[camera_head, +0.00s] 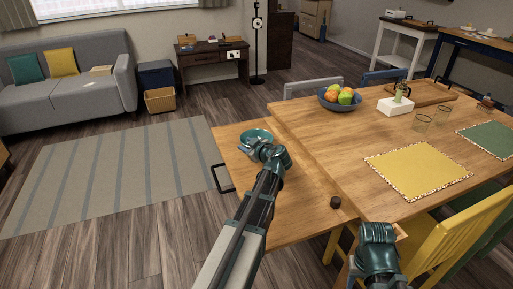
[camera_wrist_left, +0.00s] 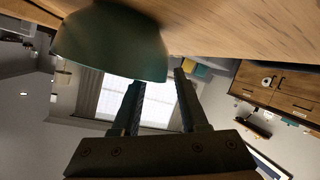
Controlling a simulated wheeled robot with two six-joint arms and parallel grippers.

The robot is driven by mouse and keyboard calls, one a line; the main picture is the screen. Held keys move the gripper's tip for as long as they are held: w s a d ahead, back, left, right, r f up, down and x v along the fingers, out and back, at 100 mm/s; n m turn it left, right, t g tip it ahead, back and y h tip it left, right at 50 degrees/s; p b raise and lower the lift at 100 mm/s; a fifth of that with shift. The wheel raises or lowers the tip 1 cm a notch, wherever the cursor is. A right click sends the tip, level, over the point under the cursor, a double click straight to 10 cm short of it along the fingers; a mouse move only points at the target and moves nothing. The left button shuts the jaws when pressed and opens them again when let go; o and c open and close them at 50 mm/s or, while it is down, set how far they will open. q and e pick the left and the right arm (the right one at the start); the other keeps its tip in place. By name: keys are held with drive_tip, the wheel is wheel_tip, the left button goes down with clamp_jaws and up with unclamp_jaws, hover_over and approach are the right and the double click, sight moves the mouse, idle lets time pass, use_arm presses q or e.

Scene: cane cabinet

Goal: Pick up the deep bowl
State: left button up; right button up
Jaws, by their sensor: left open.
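A teal-green bowl (camera_head: 255,135) stands near the far left corner of the low wooden side surface in the head view. It fills the upper left of the left wrist view (camera_wrist_left: 110,45). My left gripper (camera_head: 262,147) is at the bowl's near side, partly covering it. In the left wrist view its two fingers (camera_wrist_left: 160,77) are spread apart, with the bowl's edge close to their tips. I cannot tell whether they touch it. My right arm's teal end (camera_head: 378,235) is at the bottom right of the head view; its fingers cannot be made out.
A small dark round object (camera_head: 336,202) lies on the side surface. The higher dining table (camera_head: 320,125) to the right holds a blue fruit bowl (camera_head: 340,99), a white box (camera_head: 395,106), glasses and a yellow placemat (camera_head: 417,170). A yellow chair (camera_head: 455,240) is near my right arm.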

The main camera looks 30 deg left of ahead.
use_arm(q)
drive_tip(key=shift+w+a+f, duration=0.25)
drive_tip(key=shift+w+a, duration=0.05)
drive_tip(key=shift+a, duration=0.2)
clamp_jaws()
idle(1.0)
